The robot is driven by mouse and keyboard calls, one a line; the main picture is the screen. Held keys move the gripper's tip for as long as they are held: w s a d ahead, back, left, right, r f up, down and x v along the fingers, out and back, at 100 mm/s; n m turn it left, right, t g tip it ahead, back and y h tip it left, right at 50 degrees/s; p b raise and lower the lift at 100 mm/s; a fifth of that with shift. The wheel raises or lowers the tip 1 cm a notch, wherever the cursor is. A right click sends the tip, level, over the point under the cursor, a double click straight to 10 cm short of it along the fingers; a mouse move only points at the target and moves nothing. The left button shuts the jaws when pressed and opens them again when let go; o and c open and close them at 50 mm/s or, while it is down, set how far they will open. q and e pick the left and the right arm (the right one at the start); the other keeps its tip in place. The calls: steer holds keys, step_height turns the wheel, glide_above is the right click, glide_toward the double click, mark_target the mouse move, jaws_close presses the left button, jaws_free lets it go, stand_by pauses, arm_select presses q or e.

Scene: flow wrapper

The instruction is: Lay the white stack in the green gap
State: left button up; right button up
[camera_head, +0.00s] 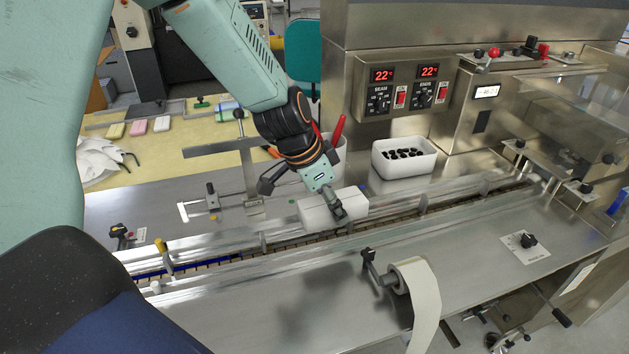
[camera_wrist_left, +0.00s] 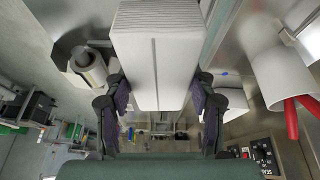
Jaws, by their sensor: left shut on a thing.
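The white stack (camera_head: 318,212) is a pale block held above the conveyor channel in the middle of the head view. My left gripper (camera_head: 335,207) is shut on it, with a finger over its near side. In the left wrist view the stack (camera_wrist_left: 155,50) sits between the two dark fingers of the left gripper (camera_wrist_left: 158,92). The conveyor channel (camera_head: 210,262) runs diagonally under the stack, with a blue strip at its left end. I cannot make out a green gap; the channel below the stack is partly hidden. My right gripper is not in view.
A white bin (camera_head: 405,144) of dark pieces stands behind the channel, near the control panel (camera_head: 405,87). A paper roll (camera_head: 417,300) is on the near side. A yellow post (camera_head: 163,252) and clear guide rails border the channel. Bare steel (camera_head: 250,305) lies at the front.

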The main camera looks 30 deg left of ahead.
mark_target(314, 197)
arm_select(q)
steer(key=a+p, duration=0.1)
steer(key=a+f, duration=0.1)
steer(key=a, duration=0.1)
steer(key=shift+s+f+p, duration=0.15)
steer(key=shift+f+p, duration=0.05)
steer(key=shift+p, duration=0.15)
steer(key=shift+m, duration=0.3)
steer(key=a+f+b, duration=0.1)
steer(key=f, duration=0.1)
steer(key=a+f+b, duration=0.1)
steer(key=f, duration=0.1)
steer(key=a+f+b, duration=0.1)
steer(key=f+b, duration=0.1)
steer(key=f, duration=0.1)
steer(key=shift+d+f+b, duration=0.1)
steer(key=shift+f+b, duration=0.15)
steer(key=shift+b, duration=0.15)
steer(key=shift+d+f+b, duration=0.3)
steer(key=shift+f+b, duration=0.05)
steer(key=shift+b, duration=0.25)
steer(key=shift+a, duration=0.1)
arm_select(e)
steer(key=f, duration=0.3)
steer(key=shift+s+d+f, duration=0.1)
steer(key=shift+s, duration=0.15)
arm_select(q)
steer(key=shift+a, duration=0.15)
